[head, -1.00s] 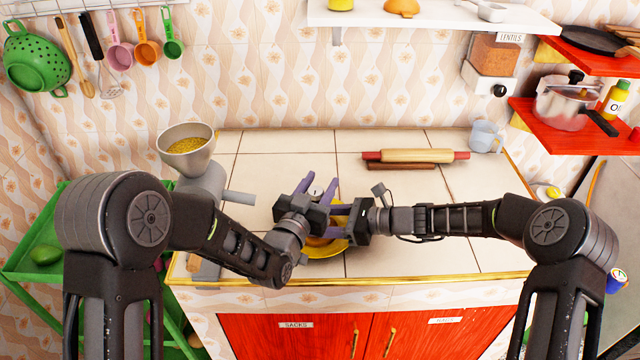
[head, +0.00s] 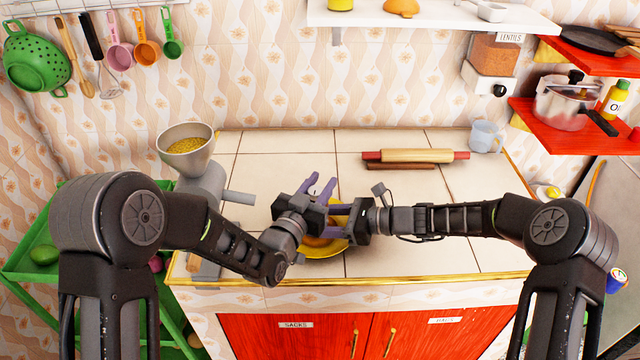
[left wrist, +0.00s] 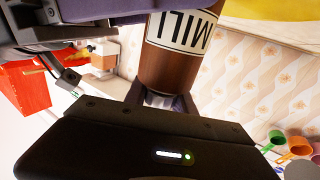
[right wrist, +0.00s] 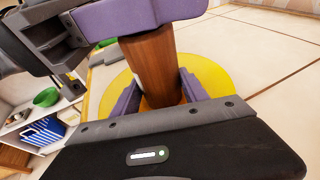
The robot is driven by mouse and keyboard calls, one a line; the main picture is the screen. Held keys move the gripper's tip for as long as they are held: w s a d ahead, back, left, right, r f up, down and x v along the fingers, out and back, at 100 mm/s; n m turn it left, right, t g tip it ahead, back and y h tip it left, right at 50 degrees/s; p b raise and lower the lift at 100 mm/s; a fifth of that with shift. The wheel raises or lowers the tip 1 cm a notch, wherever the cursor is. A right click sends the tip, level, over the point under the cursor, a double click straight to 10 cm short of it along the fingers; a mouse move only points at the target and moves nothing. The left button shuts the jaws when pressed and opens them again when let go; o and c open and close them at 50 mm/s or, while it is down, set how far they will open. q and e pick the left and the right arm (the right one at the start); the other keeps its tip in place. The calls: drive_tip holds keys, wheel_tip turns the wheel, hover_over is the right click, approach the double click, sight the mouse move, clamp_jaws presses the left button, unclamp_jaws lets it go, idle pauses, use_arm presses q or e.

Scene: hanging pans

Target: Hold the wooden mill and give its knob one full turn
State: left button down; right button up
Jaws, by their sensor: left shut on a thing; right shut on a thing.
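The wooden mill is brown, with a white label reading MILL, in the left wrist view (left wrist: 165,65). It also shows in the right wrist view (right wrist: 156,68), standing over a yellow plate (right wrist: 212,75). My left gripper (head: 318,187) is shut on the upper end of the mill, at its knob, which its fingers mostly hide. My right gripper (head: 336,220) is shut on the wooden body lower down, with a purple finger on either side. In the head view the grippers hide most of the mill.
A grey grinder with a grain-filled hopper (head: 187,147) stands at the left of the tiled counter (head: 270,165). A rolling pin (head: 415,156) lies behind on the right, near a pale mug (head: 486,136). The right front of the counter is clear.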

use_arm(q)
drive_tip(key=m+g+h, duration=0.2)
drive_tip(key=h, duration=0.1)
drive_tip(key=m+g+h, duration=0.2)
drive_tip(key=shift+s+d+r, duration=0.1)
drive_tip(key=shift+s+d, duration=0.1)
drive_tip(key=shift+d, duration=0.1)
drive_tip(key=shift+s+d+m+g+h, duration=0.15)
drive_tip(key=shift+m+g+h, duration=0.65)
drive_tip(key=shift+h, duration=0.1)
drive_tip(key=c, duration=1)
unclamp_jaws()
drive_tip(key=shift+s, duration=0.1)
drive_tip(key=shift+c, duration=0.2)
wheel_tip(320, 180, up, 10)
